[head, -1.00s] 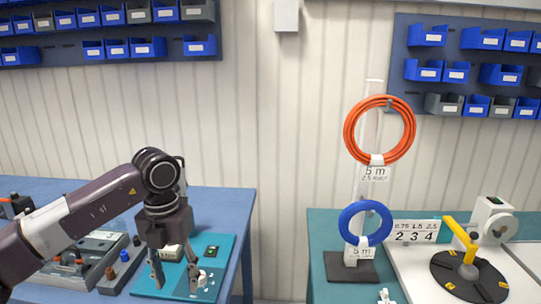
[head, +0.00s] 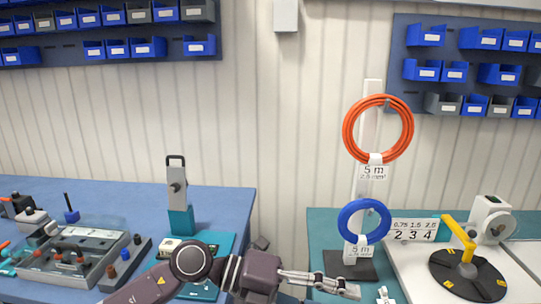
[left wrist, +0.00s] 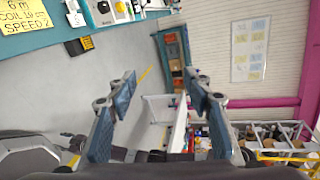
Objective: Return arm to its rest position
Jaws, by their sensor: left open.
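My left arm comes in low at the bottom of the head view, and its gripper (head: 345,286) points right, across the gap and in front of the green table's left edge. In the left wrist view, the two fingers of my left gripper (left wrist: 160,82) stand wide apart with nothing between them. Behind them are open floor and the far side of the room. My right gripper does not show.
The blue table (head: 225,203) at left bears a terminal box (head: 90,238) and a teal stand (head: 180,217). The green table (head: 318,228) at right bears an orange coil (head: 350,130) and a blue coil (head: 346,217) on a post, and a black turntable (head: 450,284).

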